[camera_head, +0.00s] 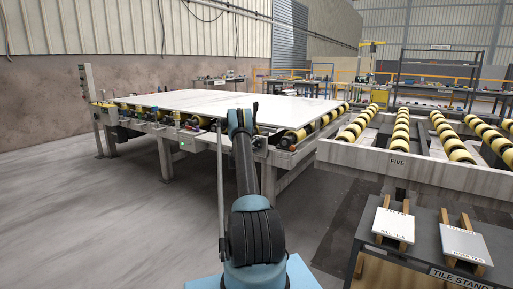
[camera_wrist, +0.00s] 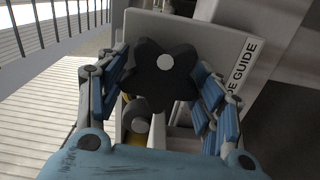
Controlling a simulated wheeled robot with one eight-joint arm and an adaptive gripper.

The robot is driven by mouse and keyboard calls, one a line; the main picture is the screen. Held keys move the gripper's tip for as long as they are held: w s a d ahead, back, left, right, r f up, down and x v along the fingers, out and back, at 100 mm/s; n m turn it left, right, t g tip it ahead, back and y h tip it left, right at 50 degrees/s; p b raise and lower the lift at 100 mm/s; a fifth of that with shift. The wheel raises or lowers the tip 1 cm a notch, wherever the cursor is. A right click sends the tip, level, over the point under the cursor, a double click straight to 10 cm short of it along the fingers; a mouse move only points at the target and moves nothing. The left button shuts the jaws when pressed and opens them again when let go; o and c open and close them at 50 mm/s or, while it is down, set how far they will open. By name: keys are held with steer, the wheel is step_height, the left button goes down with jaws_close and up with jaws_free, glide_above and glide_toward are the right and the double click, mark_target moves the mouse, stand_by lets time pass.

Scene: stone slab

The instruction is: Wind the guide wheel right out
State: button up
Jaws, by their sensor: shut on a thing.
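The guide wheel (camera_wrist: 157,88) is a black, lobed hand knob with a pale round centre, in the middle of the wrist view. It stands in front of a grey plate (camera_wrist: 205,38) whose label (camera_wrist: 243,66) partly reads "DE GUIDE". My gripper (camera_wrist: 163,90) has its blue-padded fingers on the left and right sides of the wheel, shut on it. In the head view my arm reaches toward the near edge of the roller table, and the arm hides the wheel and the fingertips there.
A large pale slab (camera_head: 190,100) lies on the roller table (camera_head: 285,150). A second roller bed marked "FIVE" (camera_head: 397,162) stands to the right. A tile stand (camera_head: 425,255) holds two tiles at front right. The floor (camera_head: 110,220) at left is clear.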

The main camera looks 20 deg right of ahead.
steer(key=shift+a+f, duration=0.1)
steer(key=shift+a, duration=0.1)
steer(key=o, duration=1.1)
steer(key=shift+w+f, duration=0.1)
steer(key=shift+d, duration=0.1)
steer(key=v, duration=1.2)
steer(key=shift+c, duration=0.4)
